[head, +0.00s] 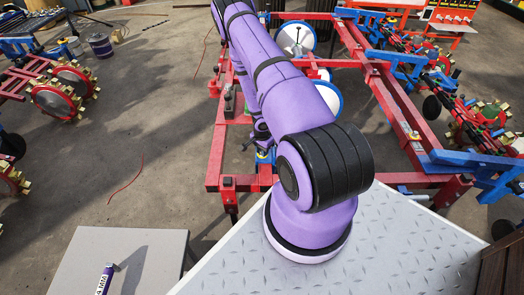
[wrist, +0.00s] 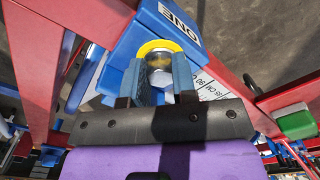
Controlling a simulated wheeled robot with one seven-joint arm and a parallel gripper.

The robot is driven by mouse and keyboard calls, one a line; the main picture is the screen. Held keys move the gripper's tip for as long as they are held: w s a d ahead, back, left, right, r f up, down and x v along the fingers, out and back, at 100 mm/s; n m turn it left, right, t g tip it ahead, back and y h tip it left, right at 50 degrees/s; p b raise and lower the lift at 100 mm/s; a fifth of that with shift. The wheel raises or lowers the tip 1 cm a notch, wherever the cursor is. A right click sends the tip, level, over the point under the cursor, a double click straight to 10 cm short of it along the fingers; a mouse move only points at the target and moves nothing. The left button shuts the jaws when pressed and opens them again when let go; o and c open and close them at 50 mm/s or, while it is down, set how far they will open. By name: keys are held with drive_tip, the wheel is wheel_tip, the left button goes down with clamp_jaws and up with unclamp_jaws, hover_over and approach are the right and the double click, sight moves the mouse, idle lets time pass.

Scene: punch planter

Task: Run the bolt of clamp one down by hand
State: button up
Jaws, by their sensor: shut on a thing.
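Clamp one is a blue block (wrist: 120,62) with a white label reading ONE (wrist: 180,22), set on a red frame bar. Its bolt has a round silver head (wrist: 160,64) with a yellow ring (wrist: 160,46) around it. My gripper (wrist: 159,78) is shut on the bolt head, with one finger on each side. The bolt's shank and lower end are hidden. In the head view, a small blue and yellow part (head: 265,156) shows on the red frame beside my arm; my fingers cannot be made out there.
A printed scale in CM (wrist: 212,88) lies along the bar beside the clamp. The red planter frame (head: 214,160) surrounds the work spot. A grey box (head: 125,255) with a tube marked 4 MM (head: 105,279) stands at lower left. A red cord (head: 130,180) lies on open floor.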

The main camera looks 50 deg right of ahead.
drive_tip(key=m, duration=0.6)
drive_tip(key=shift+w, duration=0.15)
drive_tip(key=m, duration=0.5)
drive_tip(key=shift+w+m, duration=0.1)
drive_tip(key=shift+m, duration=0.2)
idle(0.4)
drive_tip(key=o, duration=0.9)
drive_tip(key=shift+d, duration=0.1)
wheel_tip(320, 180, up, 11)
drive_tip(key=shift+f, duration=0.1)
wheel_tip(320, 180, up, 11)
drive_tip(key=shift+f, duration=0.1)
idle(0.4)
